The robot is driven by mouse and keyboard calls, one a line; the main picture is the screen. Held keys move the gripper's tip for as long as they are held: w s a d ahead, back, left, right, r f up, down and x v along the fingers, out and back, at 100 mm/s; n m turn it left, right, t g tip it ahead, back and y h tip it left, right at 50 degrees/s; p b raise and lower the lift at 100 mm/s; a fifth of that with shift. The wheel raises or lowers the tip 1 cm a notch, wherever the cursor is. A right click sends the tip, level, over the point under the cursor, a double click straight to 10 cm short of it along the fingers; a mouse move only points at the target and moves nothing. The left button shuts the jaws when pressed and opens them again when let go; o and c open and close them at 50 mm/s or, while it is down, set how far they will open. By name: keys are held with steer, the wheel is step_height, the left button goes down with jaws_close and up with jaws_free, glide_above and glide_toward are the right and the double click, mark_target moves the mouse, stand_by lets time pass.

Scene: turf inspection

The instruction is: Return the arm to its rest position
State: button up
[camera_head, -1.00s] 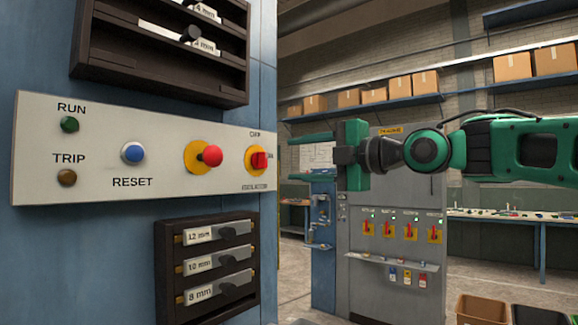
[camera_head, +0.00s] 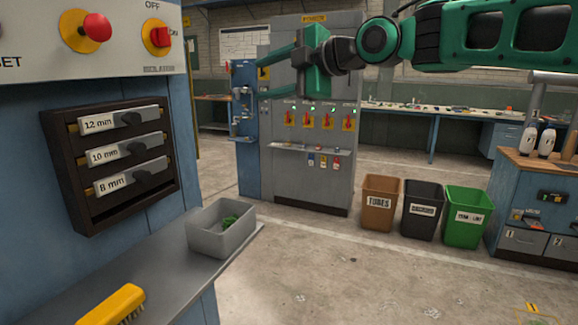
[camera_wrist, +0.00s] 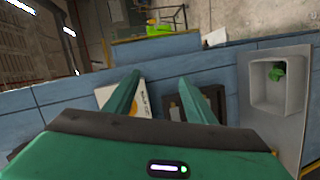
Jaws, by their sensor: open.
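My green gripper (camera_head: 278,74) is raised at the upper middle of the head view, its two fingers pointing left and spread apart with nothing between them. My green arm reaches in from the upper right. In the wrist view the open fingers (camera_wrist: 160,98) point toward the blue panel side. The white control panel (camera_head: 150,62) is at the upper left of the head view, left of my gripper and apart from it. It bears a red button (camera_head: 96,28) and a red isolator switch (camera_head: 160,36).
A dark rack (camera_head: 64,170) holds 12, 10 and 8 mm tools. A grey bin (camera_head: 207,240) with green contents and a yellow brush (camera_head: 112,306) rest on a shelf (camera_head: 160,280). Several floor bins, including a green one (camera_head: 464,228), stand right. The middle floor is clear.

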steer(key=s+d+f+m+g+h, duration=0.1)
steer(key=s+d+f+m+h, duration=0.15)
steer(key=d+f+m, duration=0.55)
steer(key=s+d+f+m+h, duration=0.15)
steer(key=d+f+h, duration=0.4)
steer(key=d, duration=0.75)
steer(key=s+d+f+m+g+h, duration=0.1)
steer(key=s+d+f+m+h, duration=0.1)
steer(key=d+f+m, duration=0.6)
steer(key=s+d+f+m+g+h, duration=0.25)
steer(key=s+d+f+m, duration=0.35)
steer(key=s+d+f, duration=0.65)
steer(key=s+d+f+m+g, duration=0.2)
steer(key=s+f+m, duration=0.1)
steer(key=s, duration=0.6)
steer(key=s+d+f+m+g, duration=0.2)
steer(key=s+m, duration=0.3)
steer(key=s, duration=0.5)
steer(key=shift+d+f+g, duration=0.35)
steer(key=shift+f+g, duration=0.2)
steer(key=shift+f, duration=0.1)
steer(key=shift+y, duration=0.25)
steer(key=c, duration=0.4)
steer(key=shift+w, duration=0.1)
steer(key=shift+c, duration=0.4)
